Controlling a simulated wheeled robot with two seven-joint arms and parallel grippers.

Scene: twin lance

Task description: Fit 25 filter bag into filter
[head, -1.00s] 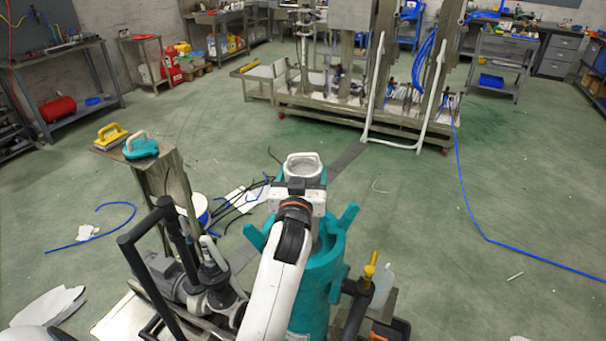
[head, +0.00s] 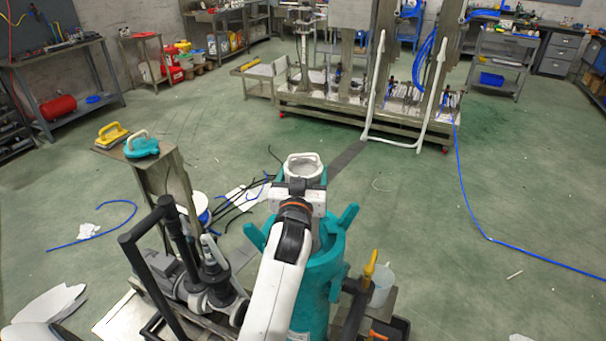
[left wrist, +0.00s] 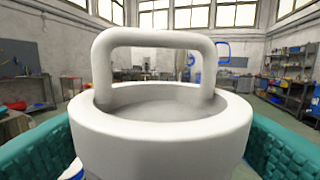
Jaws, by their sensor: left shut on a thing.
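The filter bag shows its white ring with a loop handle (head: 304,166) above the teal filter housing (head: 318,285). The ring and handle fill the left wrist view (left wrist: 160,135), and the ring looks about level. My left gripper (head: 299,187) is shut on the bag at its ring, over the housing's mouth. The bag's lower part and most of the mouth are hidden by my arm, so I cannot tell how deep the bag sits. My right gripper is not in view.
A teal lid with a pale handle (head: 142,148) sits on a stand at left, beside a yellow-handled piece (head: 112,134). A pump with black pipes (head: 200,275) is left of the housing. A clear jug (head: 382,285) is at right. Open floor lies beyond.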

